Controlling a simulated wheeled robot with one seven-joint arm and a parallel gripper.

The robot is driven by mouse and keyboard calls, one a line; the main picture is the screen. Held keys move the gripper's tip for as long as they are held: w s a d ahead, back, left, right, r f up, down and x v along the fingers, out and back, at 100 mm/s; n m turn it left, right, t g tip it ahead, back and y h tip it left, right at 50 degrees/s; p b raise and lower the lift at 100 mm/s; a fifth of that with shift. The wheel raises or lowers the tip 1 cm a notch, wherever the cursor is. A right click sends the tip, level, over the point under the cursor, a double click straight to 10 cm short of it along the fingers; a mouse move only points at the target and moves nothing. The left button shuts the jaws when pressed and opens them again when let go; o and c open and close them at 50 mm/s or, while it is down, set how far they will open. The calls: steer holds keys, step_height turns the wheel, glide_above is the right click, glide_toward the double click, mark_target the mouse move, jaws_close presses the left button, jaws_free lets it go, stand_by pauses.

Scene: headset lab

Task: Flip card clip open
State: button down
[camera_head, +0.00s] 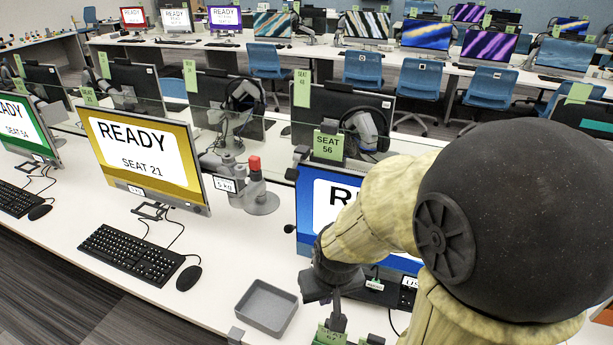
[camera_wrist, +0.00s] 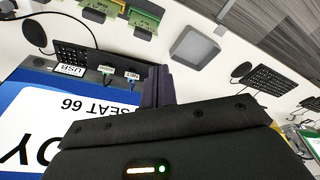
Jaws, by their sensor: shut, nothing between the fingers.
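My gripper (camera_head: 337,312) points down over the desk in front of the blue monitor (camera_head: 312,205). Its dark fingers (camera_wrist: 157,86) are together and empty in the wrist view. A green card (camera_head: 330,336) with partly hidden print lies just below the fingertips, cut by the lower picture edge. In the wrist view, green cards with dark clip-like parts stand near the top; one card (camera_wrist: 146,18) is apart from the fingers. I cannot tell which clip the task means, or whether any is open. Another green card reading SEAT 56 (camera_head: 329,146) stands at the blue monitor's top.
A grey tray (camera_head: 266,307) lies left of my gripper. A yellow monitor (camera_head: 143,158), a keyboard (camera_head: 131,253) and a mouse (camera_head: 188,278) stand further left. White USB-labelled ports (camera_wrist: 70,70) and cables lie close to the fingers.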

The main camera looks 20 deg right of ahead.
steer(key=shift+w+d, duration=0.1)
steer(key=shift+w, duration=0.25)
steer(key=shift+s, duration=0.2)
steer(key=d+f+n+g+h+b, duration=0.25)
steer(key=d+f+n+h, duration=0.2)
steer(key=f+n, duration=0.25)
steer(key=w+d+r+n+t+h+b, duration=0.1)
steer(key=w+d+n+t+h+b, duration=0.1)
steer(key=w+d+n+h, duration=0.4)
steer(key=w+a+r+n+t+h+b, duration=0.1)
steer(key=w+a+r+n+t, duration=0.3)
steer(key=w+a+n+t, duration=0.3)
steer(key=w+a+r+n+t+h+b, duration=0.1)
steer(key=w+a+r+n+t, duration=0.4)
steer(key=w+a+n+t, duration=0.3)
steer(key=shift+a+n, duration=0.4)
steer(key=shift+a, duration=0.55)
